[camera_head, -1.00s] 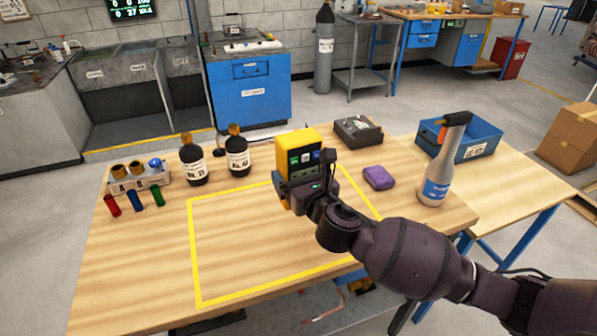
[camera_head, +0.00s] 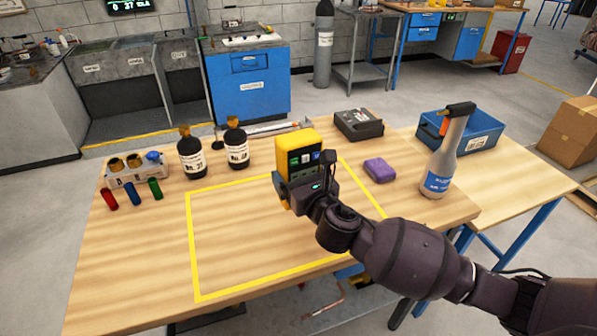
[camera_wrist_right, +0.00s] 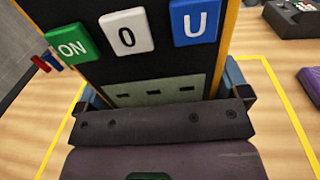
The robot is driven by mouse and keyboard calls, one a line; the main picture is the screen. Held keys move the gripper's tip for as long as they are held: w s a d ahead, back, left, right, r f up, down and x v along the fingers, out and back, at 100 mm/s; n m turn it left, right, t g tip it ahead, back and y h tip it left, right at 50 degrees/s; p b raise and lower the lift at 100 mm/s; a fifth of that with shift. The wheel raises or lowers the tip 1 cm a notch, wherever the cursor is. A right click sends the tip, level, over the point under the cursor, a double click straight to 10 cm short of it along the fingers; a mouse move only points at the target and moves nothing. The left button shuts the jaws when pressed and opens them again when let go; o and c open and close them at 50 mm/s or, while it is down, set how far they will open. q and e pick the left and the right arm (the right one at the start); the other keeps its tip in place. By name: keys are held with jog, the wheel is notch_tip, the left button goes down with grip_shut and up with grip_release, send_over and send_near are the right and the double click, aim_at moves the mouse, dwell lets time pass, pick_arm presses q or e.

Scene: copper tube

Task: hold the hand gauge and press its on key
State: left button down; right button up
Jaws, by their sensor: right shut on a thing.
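The hand gauge (camera_head: 297,150) is a yellow-cased block with a dark face, held upright above the wooden table. My right gripper (camera_head: 294,184) is shut on its lower part. In the right wrist view the gauge's dark face (camera_wrist_right: 160,65) fills the upper middle, with the gripper (camera_wrist_right: 155,110) across its lower end. The green ON key (camera_wrist_right: 71,45) is at the left of a row, beside a white 0 key (camera_wrist_right: 126,31) and a blue U key (camera_wrist_right: 194,22). Nothing covers the ON key. My left gripper is in neither view.
A yellow outline (camera_head: 195,250) marks a bare area of table.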

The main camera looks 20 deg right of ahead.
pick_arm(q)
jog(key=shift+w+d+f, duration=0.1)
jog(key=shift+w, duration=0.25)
pick_arm(e)
jog(key=shift+f, duration=0.4)
pick_arm(q)
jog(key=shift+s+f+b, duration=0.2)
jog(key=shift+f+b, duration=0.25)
jog(key=shift+b, duration=0.2)
pick_arm(e)
jog(key=shift+f, duration=1)
pick_arm(q)
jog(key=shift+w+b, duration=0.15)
jog(key=shift+b, duration=0.15)
pick_arm(e)
jog(key=shift+f, duration=0.55)
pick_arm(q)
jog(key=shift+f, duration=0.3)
pick_arm(e)
jog(key=shift+f, duration=0.4)
pick_arm(q)
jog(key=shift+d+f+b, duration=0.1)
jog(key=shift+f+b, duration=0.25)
jog(key=shift+b, duration=0.3)
pick_arm(e)
jog(key=shift+f, duration=0.9)
